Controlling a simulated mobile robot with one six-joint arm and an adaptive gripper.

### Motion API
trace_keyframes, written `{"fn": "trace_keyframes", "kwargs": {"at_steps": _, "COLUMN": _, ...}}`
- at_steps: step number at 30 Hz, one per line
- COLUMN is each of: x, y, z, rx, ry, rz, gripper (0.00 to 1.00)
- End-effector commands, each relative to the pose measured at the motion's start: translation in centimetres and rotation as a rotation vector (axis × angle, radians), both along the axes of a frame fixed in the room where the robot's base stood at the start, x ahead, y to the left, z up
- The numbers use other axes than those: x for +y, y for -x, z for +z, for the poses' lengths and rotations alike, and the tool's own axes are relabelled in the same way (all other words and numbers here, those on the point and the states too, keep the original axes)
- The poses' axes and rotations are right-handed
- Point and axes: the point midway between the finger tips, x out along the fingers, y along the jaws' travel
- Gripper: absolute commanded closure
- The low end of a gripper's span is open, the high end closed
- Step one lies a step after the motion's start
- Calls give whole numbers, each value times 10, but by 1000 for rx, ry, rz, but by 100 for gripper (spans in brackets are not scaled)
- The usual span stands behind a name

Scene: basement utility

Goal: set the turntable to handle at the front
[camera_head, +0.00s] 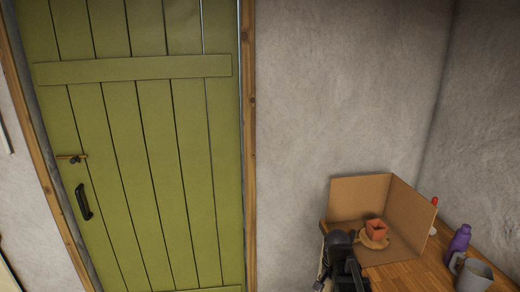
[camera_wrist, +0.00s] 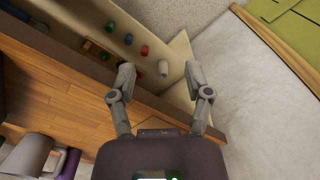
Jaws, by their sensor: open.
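A round wooden turntable (camera_head: 369,242) sits on the wooden worktop inside a folded cardboard screen. An orange-red, box-shaped cup (camera_head: 376,228) stands on it. I cannot make out a handle on the cup at this size. My dark arm end stands in front of the screen at its lower left, apart from the cup as far as I can see. In the wrist view my gripper (camera_wrist: 159,70) is open, its two grey fingers spread wide with nothing held between them. I cannot identify the turntable or cup in that view.
The cardboard screen (camera_head: 358,196) closes off the back and right of the turntable. A purple bottle (camera_head: 460,241) and a grey jug (camera_head: 473,276) stand at the right on the worktop (camera_head: 415,277). A red-topped item (camera_head: 434,202) shows behind the screen. A green door (camera_head: 150,150) is at left.

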Motion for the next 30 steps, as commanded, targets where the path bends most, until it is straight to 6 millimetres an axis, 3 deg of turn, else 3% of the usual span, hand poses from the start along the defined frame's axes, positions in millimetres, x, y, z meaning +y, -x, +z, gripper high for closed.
{"fn": "trace_keyframes", "kwargs": {"at_steps": 6, "x": 29, "y": 34, "z": -19, "rx": 0, "ry": 0, "rz": 344, "gripper": 36}}
{"fn": "trace_keyframes", "kwargs": {"at_steps": 12, "x": 44, "y": 52, "z": -27, "rx": 1, "ry": 0, "rz": 565, "gripper": 36}}
{"fn": "trace_keyframes", "kwargs": {"at_steps": 18, "x": 48, "y": 57, "z": -29, "rx": 1, "ry": 0, "rz": 644, "gripper": 36}}
{"fn": "trace_keyframes", "kwargs": {"at_steps": 30, "x": 48, "y": 56, "z": -28, "rx": 1, "ry": 0, "rz": 644, "gripper": 36}}
